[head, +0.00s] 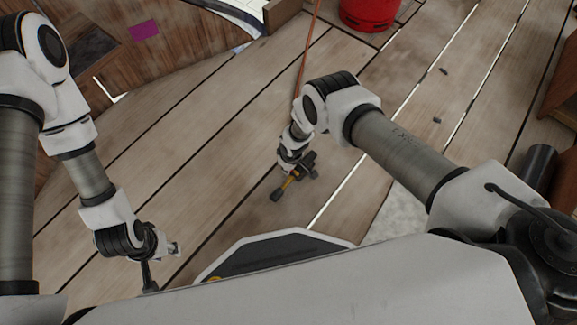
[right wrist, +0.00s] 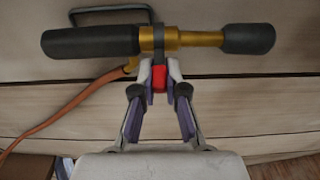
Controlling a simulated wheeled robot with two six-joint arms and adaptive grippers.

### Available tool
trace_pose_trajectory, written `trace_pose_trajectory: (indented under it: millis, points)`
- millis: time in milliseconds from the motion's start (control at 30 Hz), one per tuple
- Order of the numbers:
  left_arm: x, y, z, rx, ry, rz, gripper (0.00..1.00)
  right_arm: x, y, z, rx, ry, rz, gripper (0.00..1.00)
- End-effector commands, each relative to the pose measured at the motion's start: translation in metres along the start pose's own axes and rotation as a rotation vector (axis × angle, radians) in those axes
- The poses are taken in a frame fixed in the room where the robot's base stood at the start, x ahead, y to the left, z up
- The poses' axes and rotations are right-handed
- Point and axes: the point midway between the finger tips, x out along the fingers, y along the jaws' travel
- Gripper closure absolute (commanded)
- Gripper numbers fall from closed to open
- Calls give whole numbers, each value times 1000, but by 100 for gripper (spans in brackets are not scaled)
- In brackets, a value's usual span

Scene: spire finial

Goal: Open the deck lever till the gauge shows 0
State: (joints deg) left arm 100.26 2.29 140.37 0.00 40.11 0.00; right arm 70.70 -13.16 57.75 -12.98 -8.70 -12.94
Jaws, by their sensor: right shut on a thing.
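My right gripper (right wrist: 160,82) is shut on a small red piece (right wrist: 159,76) below a brass-coloured tube (right wrist: 192,38). The tube has a thick black grip (right wrist: 92,42) at its left and a black end (right wrist: 248,39) at its right. A dark band circles the tube above my fingertips. In the head view this fitting (head: 292,184) is small, low over the planked deck (head: 230,150). I cannot tell whether the red piece is the deck lever. No gauge face can be made out. My left gripper (head: 166,250) is at lower left, away from the fitting; its jaw opening is unclear.
An orange-brown hose (right wrist: 70,108) runs from the fitting; it also shows in the head view (head: 306,45). A red cylinder (head: 369,10) stands at the top. A wooden panel with a purple patch (head: 145,30) is at upper left. Deck around the fitting is mostly clear.

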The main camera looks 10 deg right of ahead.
Motion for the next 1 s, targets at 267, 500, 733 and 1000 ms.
trace_pose_trajectory:
  millis: [267,500,733,1000]
  points:
    - [0,0,0,0,0,0,60,0,0,0,0,1,0,62]
    - [0,0,0,0,0,0,60,-10,0,-1,-1,1,0,62]
    - [0,0,0,0,0,0,60,-56,0,0,1,0,1,62]
    - [0,0,0,0,0,0,60,-74,0,0,1,0,0,62]
